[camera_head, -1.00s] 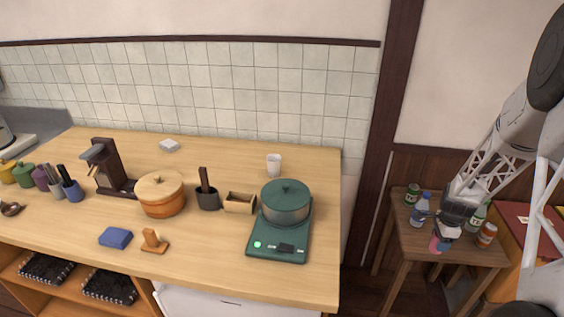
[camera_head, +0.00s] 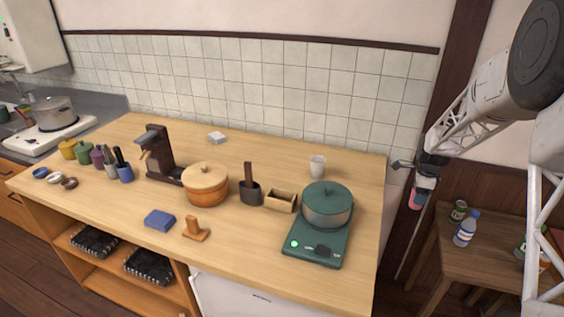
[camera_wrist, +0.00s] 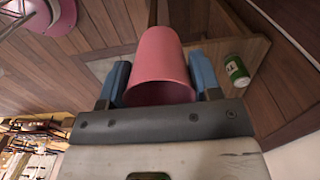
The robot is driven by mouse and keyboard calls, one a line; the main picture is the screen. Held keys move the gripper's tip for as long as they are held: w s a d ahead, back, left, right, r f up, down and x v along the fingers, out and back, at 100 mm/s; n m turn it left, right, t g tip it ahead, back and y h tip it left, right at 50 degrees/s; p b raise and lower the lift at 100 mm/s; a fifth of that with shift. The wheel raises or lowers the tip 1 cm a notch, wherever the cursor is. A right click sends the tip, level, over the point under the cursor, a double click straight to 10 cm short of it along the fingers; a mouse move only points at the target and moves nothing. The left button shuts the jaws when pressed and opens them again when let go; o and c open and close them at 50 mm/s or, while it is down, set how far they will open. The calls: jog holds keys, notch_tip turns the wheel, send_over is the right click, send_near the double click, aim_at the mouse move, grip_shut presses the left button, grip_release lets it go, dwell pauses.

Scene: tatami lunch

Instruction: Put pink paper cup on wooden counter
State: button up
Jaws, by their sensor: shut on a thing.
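The pink paper cup (camera_wrist: 158,57) is between the two blue fingers of my gripper (camera_wrist: 163,85) in the wrist view, with its open rim toward the palm. In the head view the cup (camera_head: 415,199) shows small and pink below my gripper (camera_head: 424,183). My gripper is shut on it and holds it in the air, just right of the wooden counter (camera_head: 255,252) and left of the small side table. The counter's right end is nearest to the cup.
A green pot (camera_head: 328,206) on a dark green scale (camera_head: 318,243) stands near the counter's right end. A white cup (camera_head: 317,166) stands behind it. A dark wooden post (camera_head: 447,90) rises behind my gripper.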

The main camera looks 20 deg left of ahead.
notch_tip(320, 180, up, 11)
send_over(351, 187)
jog(key=shift+r, duration=0.15)
jog(key=shift+f, duration=2.5)
jog(key=shift+f, duration=2.5)
jog(key=shift+f, duration=0.15)
jog(key=o, duration=0.9)
